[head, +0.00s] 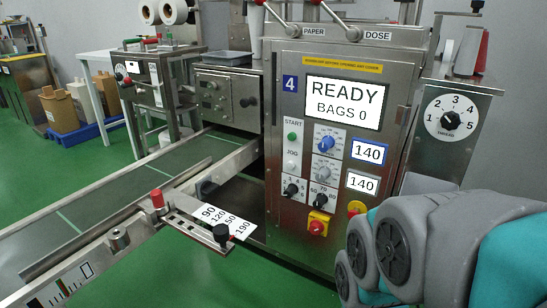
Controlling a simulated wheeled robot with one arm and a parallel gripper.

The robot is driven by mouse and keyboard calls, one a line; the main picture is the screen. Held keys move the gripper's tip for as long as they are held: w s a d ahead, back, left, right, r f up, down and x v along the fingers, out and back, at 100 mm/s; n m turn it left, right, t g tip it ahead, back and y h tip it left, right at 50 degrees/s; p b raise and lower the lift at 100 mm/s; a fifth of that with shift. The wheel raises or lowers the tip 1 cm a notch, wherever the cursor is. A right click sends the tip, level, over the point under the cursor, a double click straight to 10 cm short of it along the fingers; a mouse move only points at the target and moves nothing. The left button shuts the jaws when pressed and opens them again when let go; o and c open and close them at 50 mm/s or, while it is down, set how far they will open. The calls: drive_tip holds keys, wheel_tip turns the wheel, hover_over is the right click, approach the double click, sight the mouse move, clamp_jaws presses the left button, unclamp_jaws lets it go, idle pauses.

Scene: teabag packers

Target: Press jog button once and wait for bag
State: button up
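The packing machine (275,205) stands in the middle of the head view, with a steel front panel marked 4. The pale round jog button (292,166) is under the JOG label at the panel's left, below the green start button (292,137). The display (343,102) reads READY, BAGS 0. I see no bag at the machine. My arm's grey and teal links fill the lower right, to the right of the panel. My gripper is not in view, and nothing covers the jog button.
Knobs and a red-and-yellow stop button (318,224) are on the same panel. A conveyor (90,215) runs along the left, with a scale plate (222,222) jutting out in front. A thread dial (451,119) is at the right. Green floor is clear at the front.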

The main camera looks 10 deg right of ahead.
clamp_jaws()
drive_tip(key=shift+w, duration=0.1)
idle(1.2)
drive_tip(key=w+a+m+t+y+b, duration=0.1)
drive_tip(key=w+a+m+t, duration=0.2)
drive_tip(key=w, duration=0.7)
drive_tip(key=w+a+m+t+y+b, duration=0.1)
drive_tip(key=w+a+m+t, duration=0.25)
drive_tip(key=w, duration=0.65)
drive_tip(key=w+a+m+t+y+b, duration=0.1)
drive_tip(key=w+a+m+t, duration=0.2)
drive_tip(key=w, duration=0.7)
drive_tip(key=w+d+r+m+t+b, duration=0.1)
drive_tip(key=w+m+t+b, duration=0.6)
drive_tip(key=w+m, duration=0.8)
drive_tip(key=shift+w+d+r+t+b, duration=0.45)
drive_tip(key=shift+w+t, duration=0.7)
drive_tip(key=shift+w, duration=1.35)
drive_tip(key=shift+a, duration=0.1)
